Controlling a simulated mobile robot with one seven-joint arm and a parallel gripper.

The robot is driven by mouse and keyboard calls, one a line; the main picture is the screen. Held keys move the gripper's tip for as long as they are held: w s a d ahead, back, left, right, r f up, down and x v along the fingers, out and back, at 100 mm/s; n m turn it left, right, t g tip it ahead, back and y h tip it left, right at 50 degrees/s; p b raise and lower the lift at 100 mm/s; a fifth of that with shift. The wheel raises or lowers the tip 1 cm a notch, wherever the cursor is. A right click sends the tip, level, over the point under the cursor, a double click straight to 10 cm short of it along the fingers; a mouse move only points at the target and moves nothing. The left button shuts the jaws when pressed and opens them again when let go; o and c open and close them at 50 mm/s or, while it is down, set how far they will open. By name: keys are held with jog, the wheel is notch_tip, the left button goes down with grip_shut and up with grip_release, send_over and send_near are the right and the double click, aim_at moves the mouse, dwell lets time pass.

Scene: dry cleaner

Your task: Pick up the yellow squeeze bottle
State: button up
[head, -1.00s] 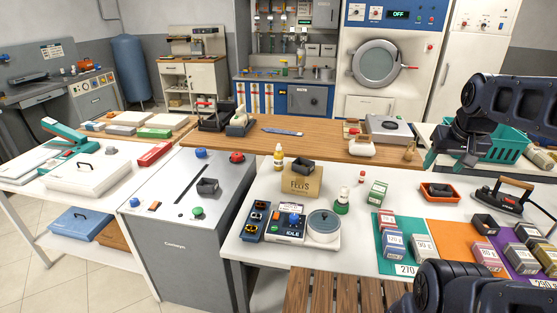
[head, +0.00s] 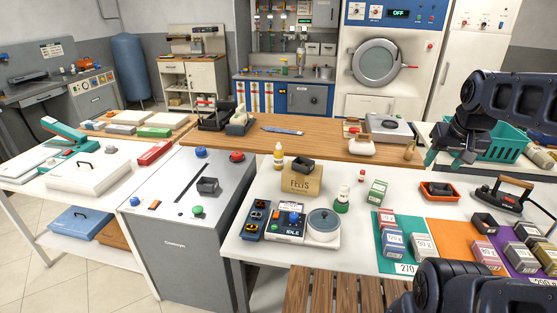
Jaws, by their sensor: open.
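The yellow squeeze bottle (head: 278,157) stands upright on the white table, just behind and left of the cardboard FELTS box (head: 301,181). Its lower body is pale yellow with a lighter top. My gripper (head: 450,161) hangs at the right above the back edge of the white table, in front of the teal basket. It is open and empty, and well to the right of the bottle.
The white table (head: 350,235) carries a control unit with a grey-lidded pot (head: 324,223), a green-and-white bottle (head: 342,200) and a green-white carton (head: 377,192). An orange tray (head: 439,193) and an iron (head: 503,198) are at right. A wooden counter (head: 330,148) lies behind.

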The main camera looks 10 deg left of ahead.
jog(key=w+a+r+m, duration=0.3)
jog(key=w+r, duration=0.2)
jog(key=w, duration=0.4)
jog(key=w+a+r+m+g+y, duration=0.15)
jog(key=w+a, duration=0.35)
jog(key=w, duration=0.5)
jog(key=w+a+r+m+g+h, duration=0.1)
jog(key=w+a+r+m, duration=0.2)
jog(key=w, duration=0.6)
jog(key=m+g, duration=0.2)
jog(key=m, duration=0.9)
send_over(279, 143)
jog(key=f, duration=2.7)
jog(key=shift+a+f, duration=0.3)
jog(key=shift+a, duration=0.05)
notch_tip(279, 143, down, 6)
jog(key=shift+r, duration=0.1)
jog(key=shift+w+d+f, duration=0.1)
jog(key=shift+d+f, duration=0.05)
jog(key=shift+f, duration=1.15)
jog(key=shift+w+d+f, duration=0.1)
jog(key=shift+f, duration=1.2)
